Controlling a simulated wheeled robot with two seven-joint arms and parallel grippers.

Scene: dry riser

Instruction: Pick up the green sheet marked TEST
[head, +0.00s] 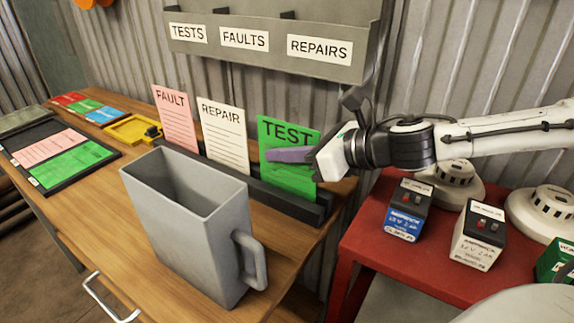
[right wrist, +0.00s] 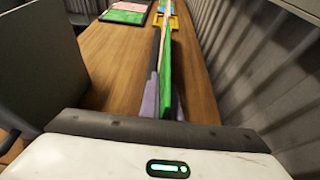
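The green sheet marked TEST (head: 275,133) stands upright in the right end of a dark slotted rack (head: 305,207) on the wooden bench. My right gripper (head: 288,155) reaches in from the right at the sheet's right edge, and a purple finger lies across its face below the word TEST. In the right wrist view the green sheet (right wrist: 166,62) runs edge-on between the two closely spaced fingers (right wrist: 164,98), which appear to press on it from both sides. The sheet's lower edge is hidden in the rack. My left gripper is not in view.
Beside it in the rack stand a white REPAIR sheet (head: 225,135) and a pink FAULT sheet (head: 175,118). A grey handled bin (head: 190,235) stands in front. A wall holder (head: 270,62) labelled TESTS, FAULTS, REPAIRS hangs above. A red table (head: 375,245) with batteries and detectors is at right.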

